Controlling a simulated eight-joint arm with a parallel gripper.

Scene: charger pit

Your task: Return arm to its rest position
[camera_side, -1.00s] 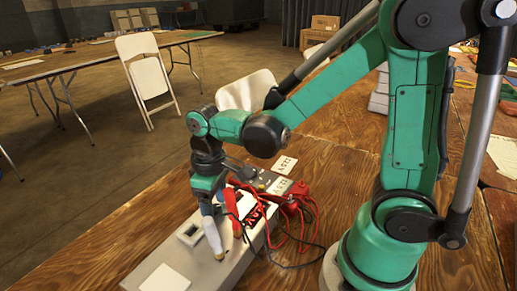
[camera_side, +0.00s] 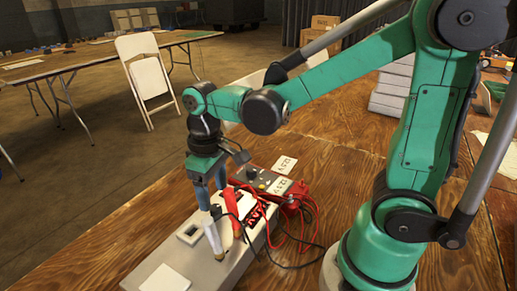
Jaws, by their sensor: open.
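My gripper (camera_side: 212,196) is open and points down over the long pale box (camera_side: 190,254) on the wooden table. Its blue-grey fingers are just above or beside the top of a white cylindrical piece (camera_side: 213,240) standing slightly tilted on the box. I cannot tell whether a finger still touches this piece. A red-handled piece (camera_side: 231,203) stands close to the right of the fingers. My green arm reaches in from the right, bent at the elbow.
Red and black cables (camera_side: 297,215) lie loosely right of the box, near my base. A small device with knobs (camera_side: 262,181) and white "12.5 V" cards (camera_side: 286,165) sit behind. A folding chair (camera_side: 150,75) stands beyond the table. The table's front left is bare.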

